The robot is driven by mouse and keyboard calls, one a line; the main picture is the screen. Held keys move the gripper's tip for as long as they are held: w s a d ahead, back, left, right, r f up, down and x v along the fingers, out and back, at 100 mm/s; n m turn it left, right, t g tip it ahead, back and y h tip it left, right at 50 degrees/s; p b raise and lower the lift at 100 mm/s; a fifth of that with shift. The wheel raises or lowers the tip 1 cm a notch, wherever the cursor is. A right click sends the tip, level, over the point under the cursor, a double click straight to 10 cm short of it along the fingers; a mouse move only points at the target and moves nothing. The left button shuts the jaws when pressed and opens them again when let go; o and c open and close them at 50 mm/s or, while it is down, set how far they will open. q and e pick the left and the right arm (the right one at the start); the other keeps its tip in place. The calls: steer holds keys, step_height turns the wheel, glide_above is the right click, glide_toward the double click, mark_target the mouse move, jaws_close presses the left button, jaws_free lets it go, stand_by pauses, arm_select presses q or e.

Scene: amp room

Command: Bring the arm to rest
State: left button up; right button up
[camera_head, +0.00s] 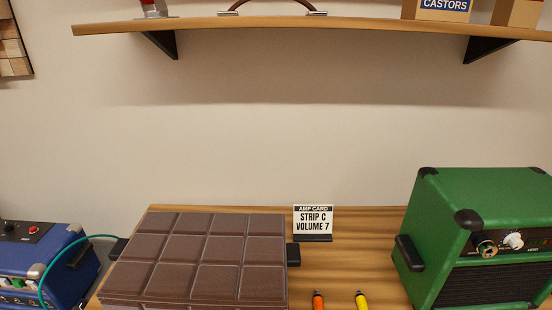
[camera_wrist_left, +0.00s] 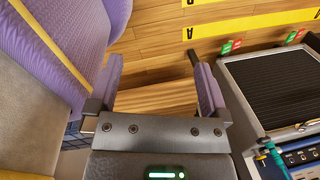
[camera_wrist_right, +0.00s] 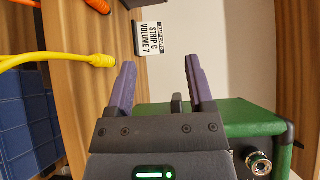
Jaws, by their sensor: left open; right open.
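My left gripper (camera_wrist_left: 155,88) is open in the left wrist view, its purple fingers apart with nothing between them. It points down past a wooden surface toward a plank floor. My right gripper (camera_wrist_right: 160,75) is open and empty in the right wrist view, its purple fingers in front of the pale wall and beside the green amp (camera_wrist_right: 215,115). I cannot tell whether a finger touches the amp. Neither gripper shows in the head view.
The wooden bench (camera_head: 365,260) carries a brown gridded slab (camera_head: 205,250), a card reading "STRIP C VOLUME 7" (camera_head: 313,220), orange (camera_head: 318,300) and yellow (camera_head: 362,300) plugs and the green amp (camera_head: 480,230). A blue amp (camera_head: 40,265) stands left. A shelf (camera_head: 300,29) runs above.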

steer(key=s+d+f+n+g+h, duration=0.15)
steer(key=s+f+h, duration=0.3)
steer(key=f, duration=0.45)
steer(key=s+f+n+h, duration=0.3)
steer(key=f+h, duration=0.2)
steer(key=f, duration=0.5)
arm_select(q)
steer(key=d+h, duration=0.1)
steer(key=d, duration=0.5)
steer(key=shift+f+n, duration=0.3)
arm_select(e)
steer(key=s+a+f+n+g+h, duration=0.1)
steer(key=s+a+f+n+g, duration=0.1)
steer(key=s, duration=0.7)
steer(key=s+a+f+n+g+h, duration=0.1)
steer(key=s+f+g, duration=0.4)
steer(key=s, duration=0.5)
steer(key=s+a+f+n+g+h, duration=0.1)
steer(key=s+a+f+n+g, duration=0.2)
steer(key=s, duration=0.6)
step_height(320, 180, down, 2)
steer(key=shift+s+n+g, duration=0.15)
steer(key=shift+n+g, duration=0.3)
steer(key=shift+n, duration=0.4)
arm_select(q)
steer(key=shift+d, duration=0.1)
